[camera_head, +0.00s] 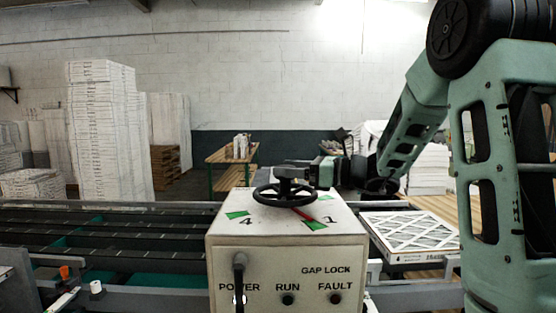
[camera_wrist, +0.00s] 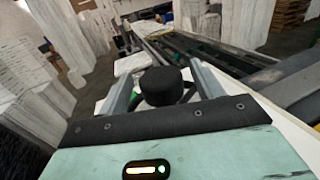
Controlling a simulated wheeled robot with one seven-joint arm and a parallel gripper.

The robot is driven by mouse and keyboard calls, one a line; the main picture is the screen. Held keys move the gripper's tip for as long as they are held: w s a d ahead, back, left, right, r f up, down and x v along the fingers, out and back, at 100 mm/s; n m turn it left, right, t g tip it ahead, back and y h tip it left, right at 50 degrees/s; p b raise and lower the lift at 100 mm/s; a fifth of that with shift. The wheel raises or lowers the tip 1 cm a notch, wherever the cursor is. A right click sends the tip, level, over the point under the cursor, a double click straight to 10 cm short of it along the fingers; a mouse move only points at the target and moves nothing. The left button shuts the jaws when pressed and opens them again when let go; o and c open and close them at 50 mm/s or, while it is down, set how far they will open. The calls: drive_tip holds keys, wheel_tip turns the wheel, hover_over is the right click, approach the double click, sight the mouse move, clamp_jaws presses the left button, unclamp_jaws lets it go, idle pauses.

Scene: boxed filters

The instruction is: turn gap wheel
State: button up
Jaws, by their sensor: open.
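The black gap wheel (camera_head: 262,197) lies flat on top of a pale control box (camera_head: 285,243). A red pointer (camera_head: 304,214) runs from the wheel towards the front right, near the green mark (camera_head: 314,225) beside the "1". Another green mark (camera_head: 237,214) is by the "4". My gripper (camera_head: 288,173) is over the wheel, reaching in from the right. In the wrist view, the wheel's black hub knob (camera_wrist: 162,87) stands between the two grey fingers of my open gripper (camera_wrist: 160,76). Contact with the knob cannot be told. Part of the rim is hidden.
The box front has a POWER lever (camera_head: 239,272), a RUN button (camera_head: 288,299) and a FAULT light (camera_head: 335,299). A conveyor (camera_head: 120,235) runs behind at left. A framed filter (camera_head: 410,232) lies at right. Stacked boxes (camera_head: 100,130) and a wooden table (camera_head: 232,156) stand farther back.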

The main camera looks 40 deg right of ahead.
drive_tip(key=shift+p+x, duration=0.4)
drive_tip(key=shift+x, duration=1.15)
drive_tip(key=c, duration=1.4)
drive_tip(key=shift+n+g+y, duration=0.3)
drive_tip(key=shift+y, duration=0.1)
